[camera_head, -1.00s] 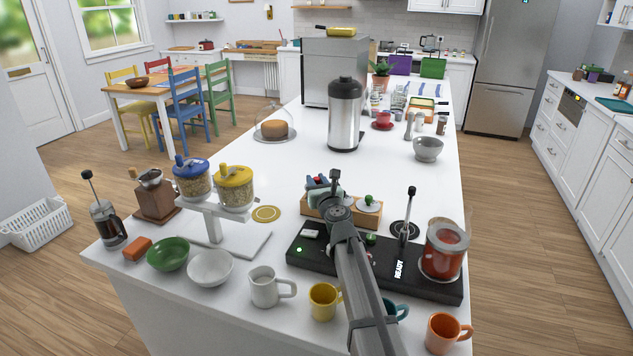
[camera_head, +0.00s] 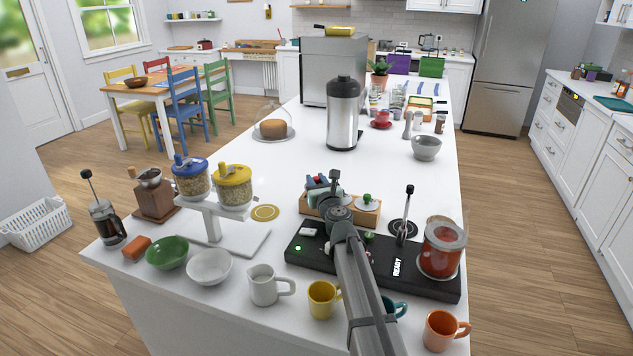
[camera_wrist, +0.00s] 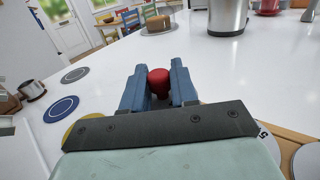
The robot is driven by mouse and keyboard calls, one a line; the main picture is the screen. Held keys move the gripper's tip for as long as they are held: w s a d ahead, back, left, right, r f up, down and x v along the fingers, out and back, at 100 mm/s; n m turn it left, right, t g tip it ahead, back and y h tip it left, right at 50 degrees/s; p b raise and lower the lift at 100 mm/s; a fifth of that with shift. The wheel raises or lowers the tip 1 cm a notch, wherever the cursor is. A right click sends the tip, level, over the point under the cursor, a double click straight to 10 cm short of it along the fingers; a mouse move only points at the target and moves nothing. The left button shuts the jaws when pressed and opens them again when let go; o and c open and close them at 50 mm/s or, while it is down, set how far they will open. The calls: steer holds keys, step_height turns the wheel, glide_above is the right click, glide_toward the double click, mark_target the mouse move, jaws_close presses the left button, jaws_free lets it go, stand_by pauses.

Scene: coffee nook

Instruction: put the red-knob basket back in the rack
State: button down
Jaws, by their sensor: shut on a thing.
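My gripper (camera_wrist: 158,84) is shut on the red knob (camera_wrist: 159,80) in the wrist view. In the head view my gripper (camera_head: 318,183) is over the left part of the wooden rack (camera_head: 373,216), with a little red (camera_head: 323,180) between the jaws. The basket below the knob is hidden, so I cannot tell whether it hangs clear or touches the rack. A green-knob piece (camera_head: 367,199) sits in the right part of the rack. The rack's wood also shows at the lower right of the wrist view (camera_wrist: 290,138).
A black READY station (camera_head: 428,279) with an upright black handle (camera_head: 409,197) and a red-filled jar (camera_head: 440,252) lies in front. A white stand with jars (camera_head: 212,207) is left. Several mugs line the front edge.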

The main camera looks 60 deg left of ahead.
steer(key=shift+s+d+f, duration=0.2)
steer(key=shift+s+f, duration=0.1)
steer(key=shift+f, duration=0.35)
steer(key=shift+s+d+f, duration=0.2)
steer(key=shift+s+f, duration=0.05)
steer(key=shift+f, duration=0.35)
steer(key=c, duration=0.8)
jaws_free()
steer(key=shift+d, duration=0.1)
steer(key=shift+s+d+r, duration=0.1)
steer(key=shift+s+d, duration=0.05)
steer(key=shift+d, duration=0.5)
steer(key=shift+s+d+r, duration=0.1)
steer(key=shift+d, duration=0.5)
steer(key=d, duration=0.2)
steer(key=d+r, duration=0.1)
steer(key=d, duration=0.1)
steer(key=shift+d+r, duration=0.1)
steer(key=shift+d, duration=0.2)
steer(key=shift+d+r, duration=0.15)
steer(key=shift+d, duration=0.35)
steer(key=shift+w+a, duration=0.1)
